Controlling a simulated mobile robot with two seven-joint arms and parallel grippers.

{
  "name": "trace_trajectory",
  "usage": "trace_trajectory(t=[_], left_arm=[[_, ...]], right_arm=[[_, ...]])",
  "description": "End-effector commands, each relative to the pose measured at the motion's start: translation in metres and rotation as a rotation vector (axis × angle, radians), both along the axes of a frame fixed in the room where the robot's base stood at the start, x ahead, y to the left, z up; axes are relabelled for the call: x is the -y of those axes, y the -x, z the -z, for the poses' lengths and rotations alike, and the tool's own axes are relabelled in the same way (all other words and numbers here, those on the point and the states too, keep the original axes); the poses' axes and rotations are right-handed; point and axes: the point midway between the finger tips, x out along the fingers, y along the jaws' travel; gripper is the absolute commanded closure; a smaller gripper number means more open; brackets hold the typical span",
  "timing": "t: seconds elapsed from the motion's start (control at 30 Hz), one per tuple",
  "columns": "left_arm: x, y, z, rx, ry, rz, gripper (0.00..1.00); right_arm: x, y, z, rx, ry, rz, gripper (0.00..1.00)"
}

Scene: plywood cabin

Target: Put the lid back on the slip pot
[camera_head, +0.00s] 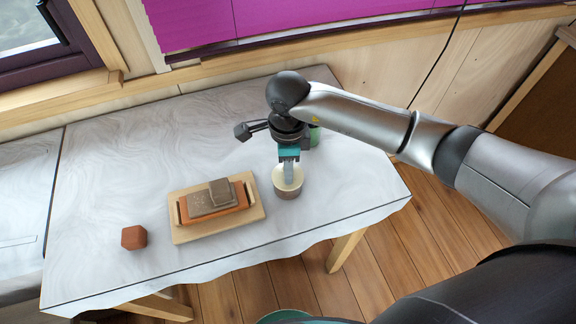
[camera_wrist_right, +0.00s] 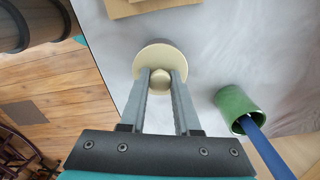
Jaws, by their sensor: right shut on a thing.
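The slip pot (camera_head: 287,192) is a small round pot with a brown side and a cream top, near the table's front right part. The cream lid (camera_wrist_right: 149,57) is a round disc with a round knob (camera_wrist_right: 160,82), seen from above in the right wrist view. My right gripper (camera_wrist_right: 160,86) is shut on the knob, one finger on each side. In the head view my right gripper (camera_head: 289,176) points down at the pot's top. The fingers hide part of the rim, so I cannot tell whether the lid rests on the pot or hovers. My left gripper is not in view.
A wooden tray (camera_head: 256,213) with brown blocks stands left of the pot. A red-brown faceted block (camera_head: 134,237) lies farther left. A green cup (camera_wrist_right: 237,104) holding a blue stick (camera_wrist_right: 266,150) stands near my right gripper. The table's back left is clear.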

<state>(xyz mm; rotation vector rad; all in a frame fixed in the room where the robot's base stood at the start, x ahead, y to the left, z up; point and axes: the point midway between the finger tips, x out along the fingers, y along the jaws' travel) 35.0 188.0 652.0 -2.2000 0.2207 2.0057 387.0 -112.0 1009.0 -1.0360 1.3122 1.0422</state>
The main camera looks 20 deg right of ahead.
Motion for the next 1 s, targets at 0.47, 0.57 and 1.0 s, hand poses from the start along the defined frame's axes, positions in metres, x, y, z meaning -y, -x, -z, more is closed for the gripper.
trace_trajectory(t=[0.47, 0.57, 1.0], left_arm=[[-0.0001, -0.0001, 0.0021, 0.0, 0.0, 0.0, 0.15], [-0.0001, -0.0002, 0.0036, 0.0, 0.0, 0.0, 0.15], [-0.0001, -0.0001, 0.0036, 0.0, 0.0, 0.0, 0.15]], right_arm=[[0.0003, -0.0003, 0.0008, 0.001, 0.0, 0.0, 1.0], [0.0003, -0.0005, 0.0014, 0.002, 0.0, 0.0, 1.0], [0.0004, -0.0004, 0.001, 0.001, 0.0, 0.001, 0.62]])
